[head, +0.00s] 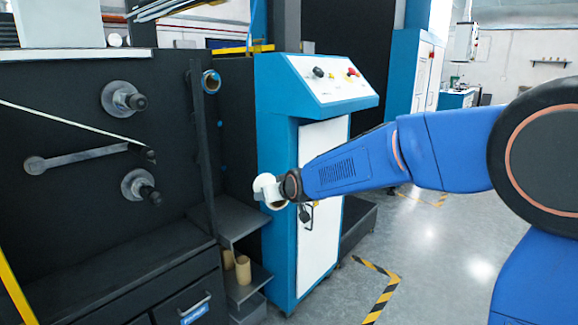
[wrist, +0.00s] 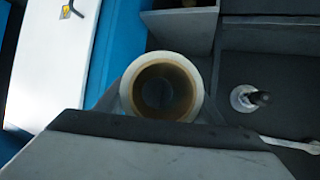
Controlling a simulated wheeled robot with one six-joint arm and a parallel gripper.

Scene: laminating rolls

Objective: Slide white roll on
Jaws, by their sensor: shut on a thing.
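The white roll (head: 268,191) is held in the air in front of the blue cabinet, at the end of my arm. In the wrist view the white roll (wrist: 163,57) shows end-on, with a brown core and a dark open bore. My gripper (head: 284,189) is shut on it; in the wrist view a finger lies on each side of it. The black machine panel carries an upper spindle (head: 124,99) and a lower spindle (head: 142,187), both bare. One spindle (wrist: 252,98) shows at the right of the wrist view, apart from the roll.
A swing arm (head: 75,159) with a thin strip above it lies between the spindles. A dark upright post (head: 202,140) and a shelf (head: 233,217) stand between panel and roll. Brown cores (head: 243,269) stand on the lower shelf. The blue control cabinet (head: 276,150) is close behind my gripper.

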